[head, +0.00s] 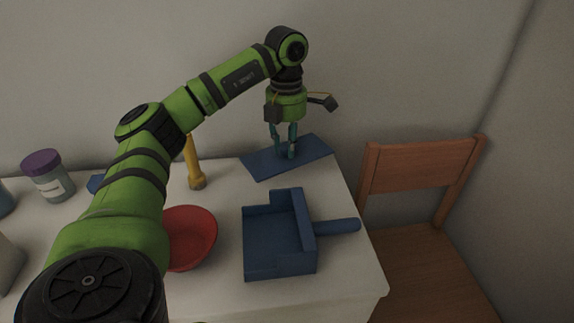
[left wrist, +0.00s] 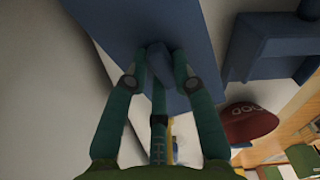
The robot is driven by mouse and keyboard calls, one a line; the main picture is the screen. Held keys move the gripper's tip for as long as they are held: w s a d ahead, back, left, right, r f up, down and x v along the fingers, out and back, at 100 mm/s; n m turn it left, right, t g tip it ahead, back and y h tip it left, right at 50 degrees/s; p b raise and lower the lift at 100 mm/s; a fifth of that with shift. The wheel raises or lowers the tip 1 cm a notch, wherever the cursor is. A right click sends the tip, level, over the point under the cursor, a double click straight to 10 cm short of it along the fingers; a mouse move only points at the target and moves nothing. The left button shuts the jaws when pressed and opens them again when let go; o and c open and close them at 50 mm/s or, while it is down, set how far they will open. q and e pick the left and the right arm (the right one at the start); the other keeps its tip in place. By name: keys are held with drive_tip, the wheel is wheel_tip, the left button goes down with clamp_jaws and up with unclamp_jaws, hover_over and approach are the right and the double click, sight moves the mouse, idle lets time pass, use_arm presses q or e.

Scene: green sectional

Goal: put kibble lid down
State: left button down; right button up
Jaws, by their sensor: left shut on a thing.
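The kibble lid is a flat blue rectangular panel (head: 315,152) with a small knob, at the back right of the white table. My left gripper (head: 287,150) points down from above and is shut on that knob. The left wrist view shows the fingers (left wrist: 160,70) closed around the blue knob (left wrist: 155,60), with the panel (left wrist: 195,30) behind it. The panel lies close to the table's back right corner. I cannot tell whether it touches the tabletop or hangs just above it. My right gripper is not in view.
A blue scoop-like tray with a handle (head: 279,250) sits in front of the lid. A yellow-handled tool (head: 194,168) and purple-capped jar (head: 46,178) are further left. A wooden chair (head: 420,170) stands right.

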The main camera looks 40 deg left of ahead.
sight(287, 144)
use_arm(q)
drive_tip(key=shift+f, duration=1.5)
wheel_tip(287, 144, down, 3)
drive_tip(key=shift+f, duration=0.2)
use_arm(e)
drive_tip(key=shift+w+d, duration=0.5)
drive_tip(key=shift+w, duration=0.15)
use_arm(q)
drive_tip(key=c, duration=1)
unclamp_jaws()
drive_tip(key=shift+f, duration=0.1)
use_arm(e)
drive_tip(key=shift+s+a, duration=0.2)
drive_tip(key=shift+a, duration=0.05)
